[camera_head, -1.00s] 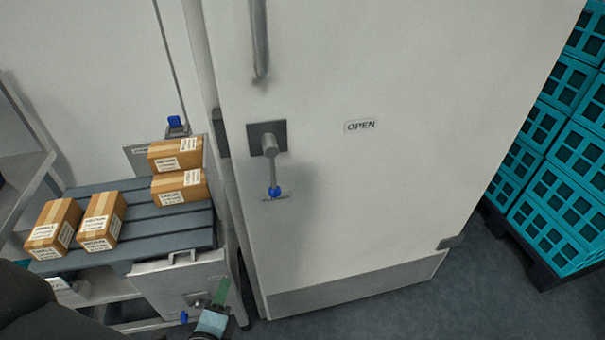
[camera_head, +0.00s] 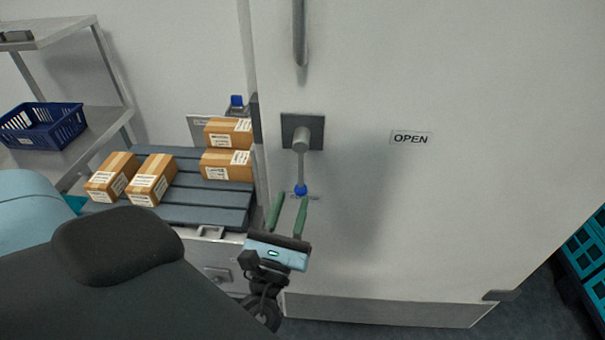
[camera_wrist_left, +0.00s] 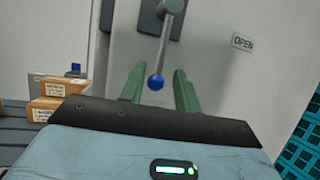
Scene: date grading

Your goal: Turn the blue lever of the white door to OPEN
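The white door (camera_head: 360,230) fills the middle and right of the head view. Its lever (camera_head: 301,167) hangs straight down from a dark square plate and ends in a blue knob (camera_head: 301,190). An OPEN label (camera_head: 411,138) is on the door to the right of the lever. My left gripper (camera_head: 290,200) is open with green fingers pointing up at the knob. In the left wrist view the blue knob (camera_wrist_left: 155,82) shows between the two fingers (camera_wrist_left: 160,88); I cannot tell whether they touch it. A small label behind the knob is partly hidden. My right gripper is not in view.
Several cardboard boxes (camera_head: 152,180) lie on a dark slatted bench (camera_head: 203,205) left of the door. A second blue-tipped fitting (camera_head: 237,101) stands behind them. A shelf with a blue basket (camera_head: 42,126) is at far left; teal crates (camera_head: 585,250) are at right.

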